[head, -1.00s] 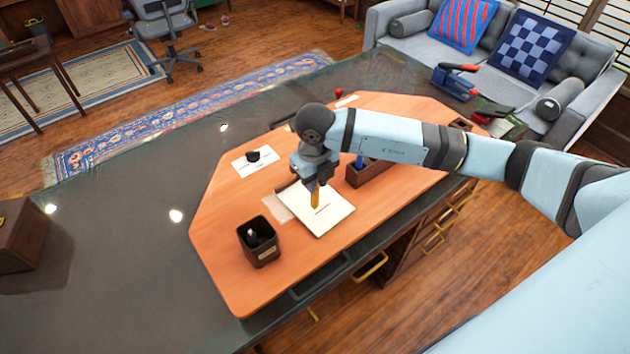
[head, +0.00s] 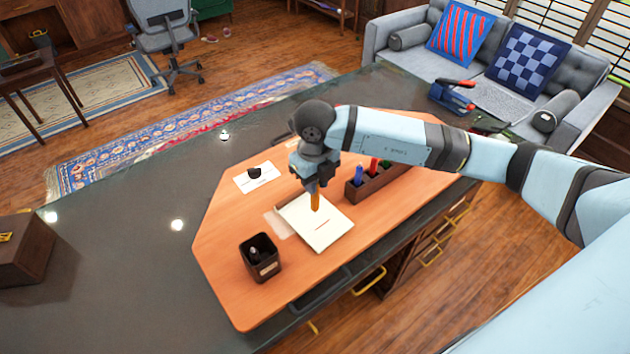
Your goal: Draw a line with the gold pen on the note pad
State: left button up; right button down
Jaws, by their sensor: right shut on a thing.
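The white note pad (head: 326,236) lies on the orange-brown desk board, with a short dark line on its page. My right gripper (head: 314,190) is over the pad's upper part, pointing down. It is shut on the gold pen (head: 315,203), which is held upright with its tip at or just above the page; I cannot tell if it touches. The line lies a little below and right of the pen tip. My left gripper is not in view.
A dark pen cup (head: 260,259) stands at the board's lower left. A brown marker box (head: 377,185) with several coloured markers is right of the pad. A white card (head: 248,184) with a black object (head: 254,172) lies behind. The board's left part (head: 222,240) is clear.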

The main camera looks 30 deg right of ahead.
aim_at(315, 204)
dwell(0.4)
jog(key=shift+f+b, duration=0.9)
jog(key=shift+f, duration=0.1)
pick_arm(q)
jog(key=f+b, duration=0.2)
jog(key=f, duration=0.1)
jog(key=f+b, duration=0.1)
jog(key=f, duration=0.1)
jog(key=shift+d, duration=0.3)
pick_arm(e)
notch_tip(315, 204, down, 4)
jog(key=shift+r, duration=0.1)
pick_arm(q)
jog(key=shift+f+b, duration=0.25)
jog(key=shift+b, duration=0.2)
pick_arm(e)
jog(key=shift+f, duration=0.5)
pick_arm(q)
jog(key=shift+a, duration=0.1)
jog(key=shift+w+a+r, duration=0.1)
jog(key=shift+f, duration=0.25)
pick_arm(e)
jog(key=shift+f, duration=0.15)
pick_arm(q)
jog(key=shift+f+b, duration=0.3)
jog(key=shift+b, duration=0.2)
pick_arm(e)
jog(key=shift+f, duration=0.5)
